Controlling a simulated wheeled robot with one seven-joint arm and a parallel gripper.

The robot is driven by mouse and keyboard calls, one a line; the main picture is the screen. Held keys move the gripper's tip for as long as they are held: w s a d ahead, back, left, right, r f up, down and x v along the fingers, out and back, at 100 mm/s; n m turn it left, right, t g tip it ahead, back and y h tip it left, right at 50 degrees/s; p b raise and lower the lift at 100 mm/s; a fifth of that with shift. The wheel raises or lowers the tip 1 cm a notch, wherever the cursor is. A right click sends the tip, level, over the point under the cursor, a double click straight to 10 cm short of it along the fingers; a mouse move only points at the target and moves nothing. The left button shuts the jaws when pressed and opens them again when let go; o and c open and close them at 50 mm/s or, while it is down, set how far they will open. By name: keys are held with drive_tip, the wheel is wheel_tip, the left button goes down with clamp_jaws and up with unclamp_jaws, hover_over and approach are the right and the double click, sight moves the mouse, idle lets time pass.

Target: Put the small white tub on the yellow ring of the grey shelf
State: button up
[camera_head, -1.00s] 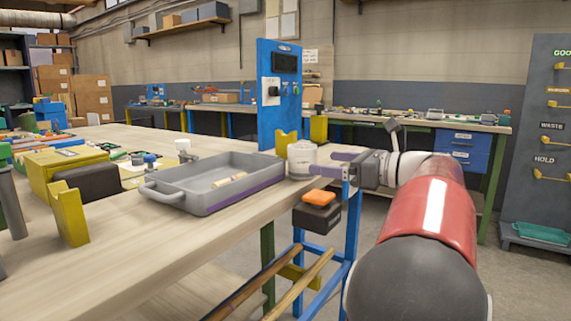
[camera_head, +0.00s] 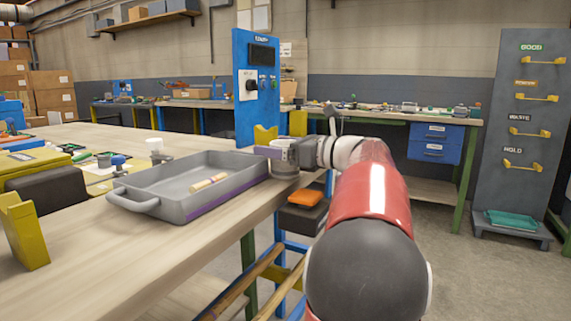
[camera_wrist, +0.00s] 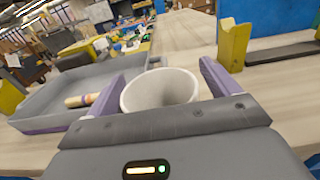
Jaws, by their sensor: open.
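A small white tub (camera_head: 284,168) stands on the near edge of the wooden bench, right of the grey tray. In the wrist view the tub (camera_wrist: 160,90) stands upright, its mouth facing up, between my two purple fingers. My gripper (camera_wrist: 163,74) is open around it, with a gap visible on the right side. In the head view my gripper (camera_head: 277,151) reaches in from the right and partly hides the tub. A grey upright panel (camera_head: 487,150) with several yellow holders (camera_head: 530,132) stands at the far right. I cannot tell which part is the yellow ring.
The grey tray (camera_head: 190,185) holds a wooden turned piece (camera_head: 208,183). A blue control panel (camera_head: 257,90) and a yellow bracket (camera_head: 265,136) stand behind the tub. Another white cup (camera_head: 154,144) is farther left. Floor is open before the grey panel.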

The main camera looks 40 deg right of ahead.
drive_tip(key=c, duration=1.1)
drive_tip(key=shift+r, duration=0.1)
drive_tip(key=shift+c, duration=0.2)
